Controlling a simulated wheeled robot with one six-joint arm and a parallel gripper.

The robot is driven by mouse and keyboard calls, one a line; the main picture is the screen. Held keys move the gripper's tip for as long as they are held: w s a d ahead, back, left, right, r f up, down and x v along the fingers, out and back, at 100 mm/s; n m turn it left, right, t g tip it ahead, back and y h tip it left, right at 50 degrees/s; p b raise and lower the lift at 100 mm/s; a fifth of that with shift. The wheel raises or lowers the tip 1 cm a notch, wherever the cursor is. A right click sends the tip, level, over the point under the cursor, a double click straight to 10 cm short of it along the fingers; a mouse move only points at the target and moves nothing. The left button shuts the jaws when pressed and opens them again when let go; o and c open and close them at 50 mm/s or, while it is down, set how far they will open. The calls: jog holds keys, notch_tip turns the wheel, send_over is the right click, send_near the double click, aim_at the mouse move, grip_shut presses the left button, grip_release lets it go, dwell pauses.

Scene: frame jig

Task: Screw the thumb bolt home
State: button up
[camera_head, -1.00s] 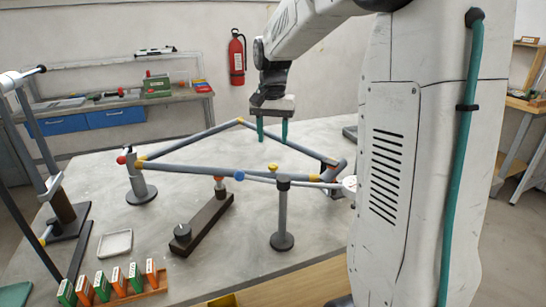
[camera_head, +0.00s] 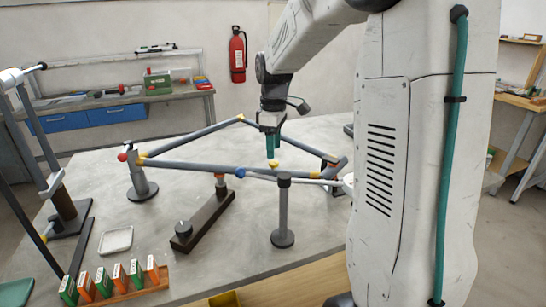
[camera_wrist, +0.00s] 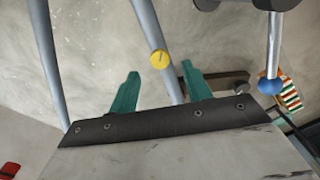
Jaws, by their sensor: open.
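The thumb bolt has a round yellow head (camera_head: 273,166) and sits on the near grey tube of the bicycle-like frame (camera_head: 190,169). In the wrist view the yellow head (camera_wrist: 160,59) shows from above, with a dark slot-like mark, on a grey tube. My gripper (camera_head: 272,157) points down with its teal fingers just above the bolt head. In the wrist view my gripper (camera_wrist: 161,71) is open, its fingertips on either side of the yellow head in the picture. No contact shows, and the bolt's shank is hidden.
A grey post stand (camera_head: 283,215) supports a rod with a blue ball (camera_head: 240,173) near the bolt. A dark bar with a knob (camera_head: 204,222) lies at left. A white tray (camera_head: 117,240) and a rack of boxes (camera_head: 143,287) are at front left.

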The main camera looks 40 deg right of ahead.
aim_at(274, 162)
jog(key=shift+f, duration=1.95)
